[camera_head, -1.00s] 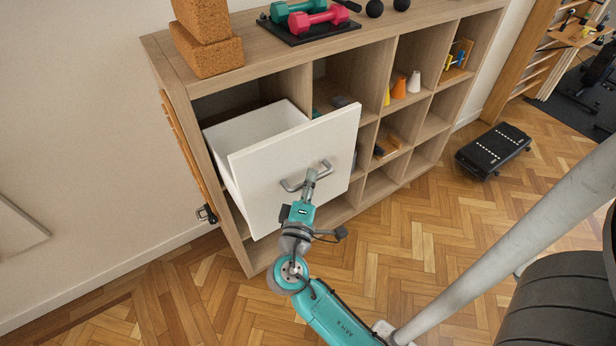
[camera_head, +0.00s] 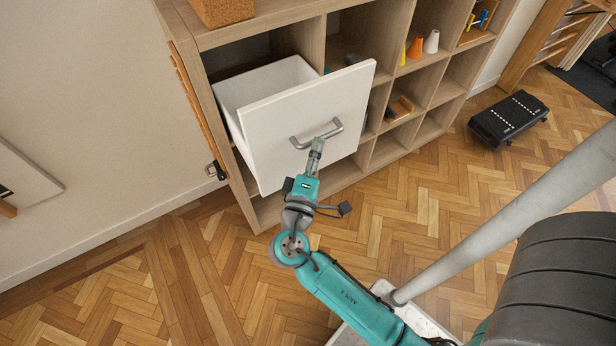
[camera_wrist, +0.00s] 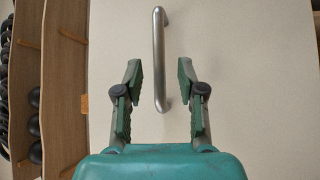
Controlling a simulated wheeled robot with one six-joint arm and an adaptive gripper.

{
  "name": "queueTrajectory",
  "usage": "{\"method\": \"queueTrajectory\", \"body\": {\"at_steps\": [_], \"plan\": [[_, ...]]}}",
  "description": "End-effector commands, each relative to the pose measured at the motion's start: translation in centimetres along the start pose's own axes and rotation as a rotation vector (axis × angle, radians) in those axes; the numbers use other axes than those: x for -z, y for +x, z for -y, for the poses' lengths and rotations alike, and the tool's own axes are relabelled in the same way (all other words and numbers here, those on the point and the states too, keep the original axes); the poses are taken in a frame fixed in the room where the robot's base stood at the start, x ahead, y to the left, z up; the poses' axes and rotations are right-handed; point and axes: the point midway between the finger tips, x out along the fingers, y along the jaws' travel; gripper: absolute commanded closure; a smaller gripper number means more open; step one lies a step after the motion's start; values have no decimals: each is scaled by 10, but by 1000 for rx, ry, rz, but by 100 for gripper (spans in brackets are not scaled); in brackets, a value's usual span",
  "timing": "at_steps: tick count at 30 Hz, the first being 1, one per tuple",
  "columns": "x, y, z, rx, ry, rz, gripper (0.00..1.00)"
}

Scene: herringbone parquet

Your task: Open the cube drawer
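The cube drawer (camera_head: 290,155) is a white box with a flat white front, pulled well out of the upper left compartment of a wooden cube shelf. Its inside shows from above and looks empty. A grey bar handle (camera_head: 335,128) is on the front; it also shows in the wrist view (camera_wrist: 159,50). My gripper (camera_head: 318,143) is in front of the drawer, close below the handle. In the wrist view my gripper (camera_wrist: 158,88) is open, with a finger on each side of the handle's lower end and clear gaps between. Whether the handle lies within the fingers' depth is unclear.
The wooden cube shelf (camera_head: 318,45) stands against the wall, with cones (camera_head: 415,47) and small items in other compartments. A black step platform (camera_head: 508,117) lies on the floor at right. The parquet before the shelf is clear.

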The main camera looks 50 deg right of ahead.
Motion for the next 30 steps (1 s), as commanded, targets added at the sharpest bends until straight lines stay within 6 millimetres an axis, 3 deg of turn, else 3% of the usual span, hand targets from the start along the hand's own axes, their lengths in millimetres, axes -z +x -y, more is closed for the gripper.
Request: {"method": "queueTrajectory", "body": {"at_steps": [15,21,30], "plan": [[1,-67,0,1,0,-3,61],[0,-78,0,0,0,-3,61],[0,-80,0,0,0,0,61]]}}
